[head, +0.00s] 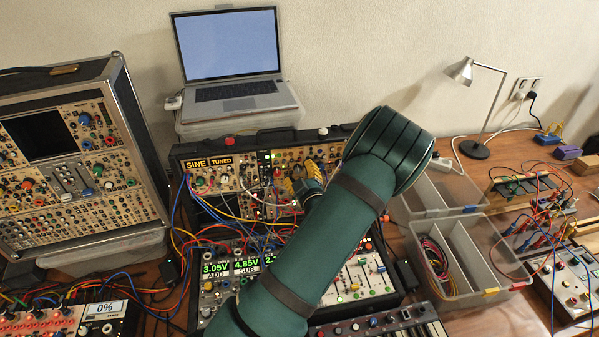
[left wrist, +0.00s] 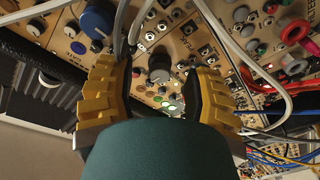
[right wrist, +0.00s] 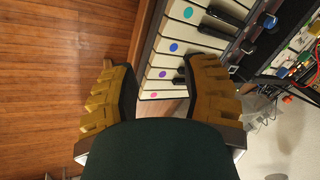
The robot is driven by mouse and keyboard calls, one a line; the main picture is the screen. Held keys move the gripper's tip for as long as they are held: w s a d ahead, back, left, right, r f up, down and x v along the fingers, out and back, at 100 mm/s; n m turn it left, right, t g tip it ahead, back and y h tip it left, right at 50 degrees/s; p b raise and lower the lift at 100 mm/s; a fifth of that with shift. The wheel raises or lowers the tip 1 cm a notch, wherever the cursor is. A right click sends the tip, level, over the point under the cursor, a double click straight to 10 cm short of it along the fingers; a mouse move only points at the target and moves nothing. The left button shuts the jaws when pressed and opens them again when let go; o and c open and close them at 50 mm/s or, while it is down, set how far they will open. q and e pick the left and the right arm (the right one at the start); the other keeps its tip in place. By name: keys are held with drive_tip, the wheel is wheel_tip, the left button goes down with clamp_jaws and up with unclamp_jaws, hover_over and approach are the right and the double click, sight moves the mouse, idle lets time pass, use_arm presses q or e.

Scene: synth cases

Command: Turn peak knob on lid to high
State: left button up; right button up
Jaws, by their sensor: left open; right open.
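My left gripper (head: 306,186) is at the modular panel (head: 330,154) of the middle case, partly covered by my left arm in the head view. In the left wrist view its yellow fingers (left wrist: 163,82) are open. A dark grey round knob (left wrist: 159,67) shows between the fingertips, with a gap on each side; contact is not visible. A blue knob (left wrist: 97,20) lies to the left of it. My right gripper (right wrist: 163,85) is open and empty over keyboard keys (right wrist: 190,40).
Patch cables cross the panel, and a grey one (left wrist: 138,22) runs close to the left finger. A laptop (head: 228,62) stands behind. A tall synth case (head: 75,160) stands left. Clear bins (head: 460,265) and a desk lamp (head: 470,110) are right.

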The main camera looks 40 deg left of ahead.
use_arm(q)
drive_tip(key=shift+w+a, duration=0.15)
drive_tip(key=shift+a, duration=0.15)
drive_tip(key=shift+c, duration=0.4)
clamp_jaws()
